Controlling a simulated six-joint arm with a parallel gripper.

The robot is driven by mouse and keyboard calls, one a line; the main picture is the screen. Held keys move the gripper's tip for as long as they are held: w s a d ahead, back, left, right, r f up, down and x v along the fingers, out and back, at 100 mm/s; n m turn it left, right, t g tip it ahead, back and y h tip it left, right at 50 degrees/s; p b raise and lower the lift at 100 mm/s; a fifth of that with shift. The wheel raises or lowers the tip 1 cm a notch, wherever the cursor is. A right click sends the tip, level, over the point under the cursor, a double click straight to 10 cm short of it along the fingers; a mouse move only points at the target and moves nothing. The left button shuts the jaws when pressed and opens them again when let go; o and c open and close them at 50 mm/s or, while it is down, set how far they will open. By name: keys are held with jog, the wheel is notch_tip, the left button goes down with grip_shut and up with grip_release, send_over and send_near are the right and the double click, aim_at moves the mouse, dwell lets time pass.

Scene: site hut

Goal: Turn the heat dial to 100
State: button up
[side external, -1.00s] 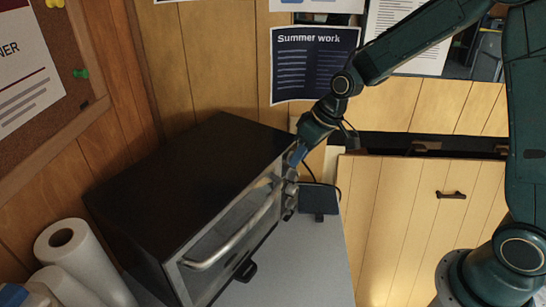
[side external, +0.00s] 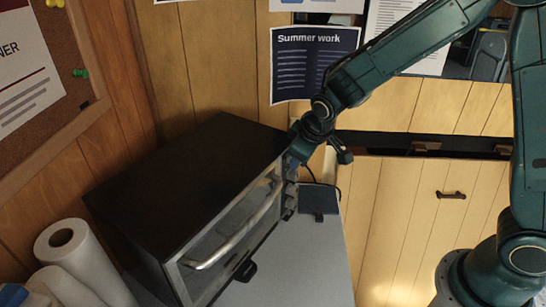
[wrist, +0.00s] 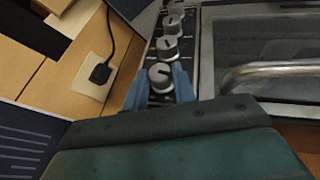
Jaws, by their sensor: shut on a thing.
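A black toaster oven (side external: 195,175) with a silver door handle (side external: 235,238) stands on a grey top at the left in the side view. Its front panel carries a column of round silver dials (side external: 290,190). In the wrist view several dials show, including a middle one (wrist: 167,46) and a farther one (wrist: 172,23). My gripper (side external: 291,161) is at the uppermost dial in the side view. Its blue fingers are shut on that dial (wrist: 160,75), one on each side. The markings are too small to read, so I cannot tell its setting or its label.
A dark flat object (side external: 318,199) lies beside the panel. A black plug with a cord (wrist: 101,72) sits in a wall socket. Paper rolls (side external: 70,255) stand at the oven's left.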

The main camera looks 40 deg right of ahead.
jog(key=o, duration=1)
jog(key=shift+r, duration=0.15)
jog(key=shift+v, duration=6.75)
jog(key=s+d+r+m, duration=0.1)
jog(key=s+d, duration=0.1)
jog(key=s, duration=0.5)
jog(key=s+d+r+m+y, duration=0.1)
jog(key=s+d, duration=0.1)
jog(key=s, duration=0.4)
jog(key=s+d+r+m, duration=0.1)
jog(key=s+d, duration=0.1)
jog(key=s, duration=0.5)
jog(key=shift+s+m+y, duration=0.3)
jog(key=shift+s+m, duration=0.05)
jog(key=shift+m, duration=0.05)
